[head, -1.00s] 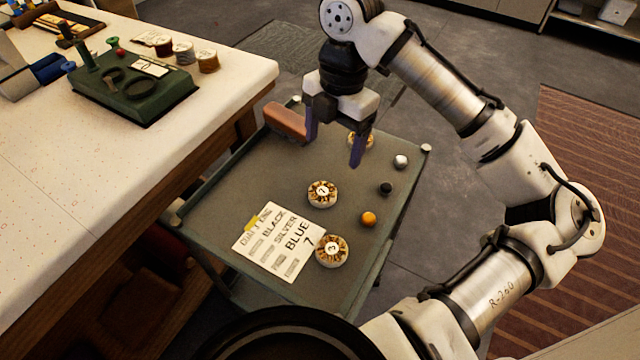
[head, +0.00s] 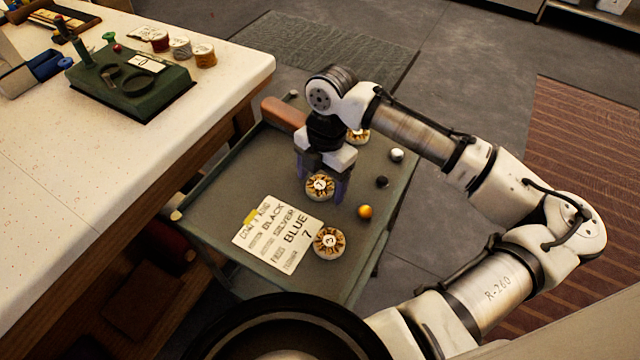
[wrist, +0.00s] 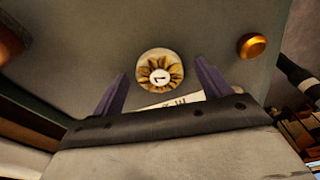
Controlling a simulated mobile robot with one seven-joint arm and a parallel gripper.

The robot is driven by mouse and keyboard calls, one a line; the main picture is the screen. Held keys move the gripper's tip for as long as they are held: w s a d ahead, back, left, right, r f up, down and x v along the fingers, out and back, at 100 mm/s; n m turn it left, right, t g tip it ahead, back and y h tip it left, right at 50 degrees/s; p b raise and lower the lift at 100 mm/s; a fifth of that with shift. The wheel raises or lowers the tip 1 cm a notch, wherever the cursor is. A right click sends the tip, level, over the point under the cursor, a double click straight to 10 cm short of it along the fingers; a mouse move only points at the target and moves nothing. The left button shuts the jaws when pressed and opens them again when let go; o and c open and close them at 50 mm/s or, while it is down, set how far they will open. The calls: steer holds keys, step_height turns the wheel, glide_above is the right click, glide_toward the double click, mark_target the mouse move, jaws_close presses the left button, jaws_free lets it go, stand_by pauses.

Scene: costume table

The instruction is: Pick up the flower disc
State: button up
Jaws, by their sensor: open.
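A round pale disc with a brown petal pattern and a numbered white centre, the flower disc (head: 320,187), lies flat on the cart top (head: 215,215). In the wrist view the flower disc (wrist: 160,71) shows whole, just beyond and between the fingertips. My gripper (head: 321,186) is open and points down over it, its two purple fingers apart on either side in the head view. I see no finger touching the disc.
An orange ball (head: 365,212), a black ball (head: 382,181) and a silver ball (head: 397,155) sit along the cart's right side. A written card (head: 278,234) lies left of the near disc. A brown roll (head: 283,113) is at the far left edge. A white worktable (head: 225,85) stands left.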

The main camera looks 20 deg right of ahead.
mark_target(322, 185)
steer(key=c, duration=1.1)
steer(key=shift+o, duration=0.2)
steer(key=shift+r, duration=0.15)
step_height(322, 185, up, 20)
steer(key=shift+b, duration=0.45)
steer(key=o, duration=0.4)
steer(key=c, duration=0.4)
steer(key=shift+o, duration=0.2)
steer(key=shift+s+d, duration=0.1)
